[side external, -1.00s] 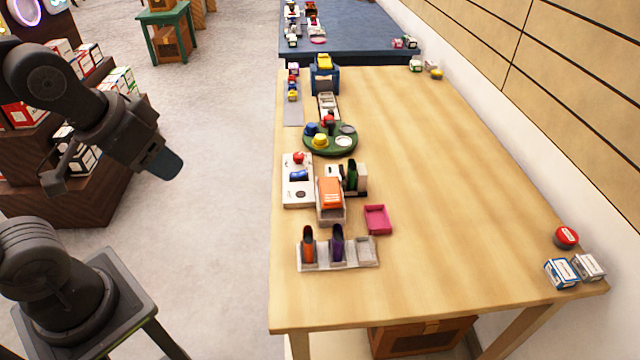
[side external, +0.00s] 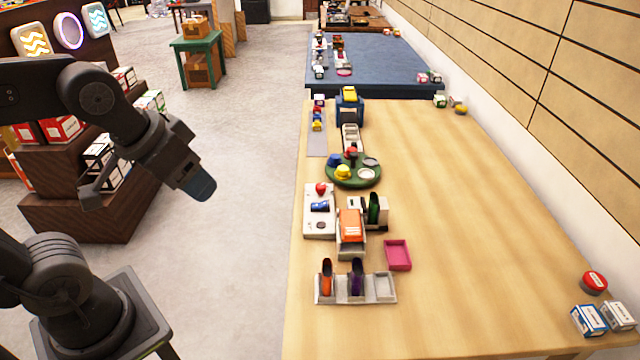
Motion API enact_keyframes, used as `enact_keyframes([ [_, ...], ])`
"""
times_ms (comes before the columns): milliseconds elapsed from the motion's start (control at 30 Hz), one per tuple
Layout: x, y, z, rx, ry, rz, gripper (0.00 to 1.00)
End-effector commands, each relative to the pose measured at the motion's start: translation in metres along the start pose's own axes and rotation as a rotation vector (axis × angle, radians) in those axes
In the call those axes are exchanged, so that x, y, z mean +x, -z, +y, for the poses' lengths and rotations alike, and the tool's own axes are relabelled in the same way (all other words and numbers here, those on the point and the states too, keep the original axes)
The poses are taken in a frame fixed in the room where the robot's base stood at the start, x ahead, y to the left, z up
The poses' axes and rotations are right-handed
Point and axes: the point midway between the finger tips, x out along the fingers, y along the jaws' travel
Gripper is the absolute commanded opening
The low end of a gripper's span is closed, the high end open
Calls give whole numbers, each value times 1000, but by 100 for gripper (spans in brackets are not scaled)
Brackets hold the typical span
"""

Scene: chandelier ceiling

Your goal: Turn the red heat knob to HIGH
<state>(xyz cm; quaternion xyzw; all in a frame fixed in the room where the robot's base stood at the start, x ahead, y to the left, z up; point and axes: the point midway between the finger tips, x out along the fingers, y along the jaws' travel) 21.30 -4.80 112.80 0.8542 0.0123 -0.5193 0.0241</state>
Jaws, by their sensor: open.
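A red knob (side external: 321,188) sits at the far end of a white panel (side external: 312,226) near the left edge of the wooden table. The panel also carries a blue part (side external: 319,207) and a dark round part (side external: 320,225). Its markings are too small to read, so I cannot tell the knob's setting. My gripper (side external: 199,187) hangs over the floor to the left of the table, open and apart from the knob. Its fingers are small and dark here.
An orange-topped block (side external: 350,225) and a dark green item (side external: 374,208) stand right of the panel. A green round tray (side external: 369,181) lies beyond it. A rack (side external: 337,290) and a pink tray (side external: 398,255) lie nearer. The table's right half is mostly clear.

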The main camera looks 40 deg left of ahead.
Motion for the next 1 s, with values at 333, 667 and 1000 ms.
enact_keyframes([
  [333,31,114,-15,-573,-17,-159,57],
  [667,121,210,-60,-1190,9,-328,57],
  [1000,243,253,-125,-1770,74,-497,57],
])
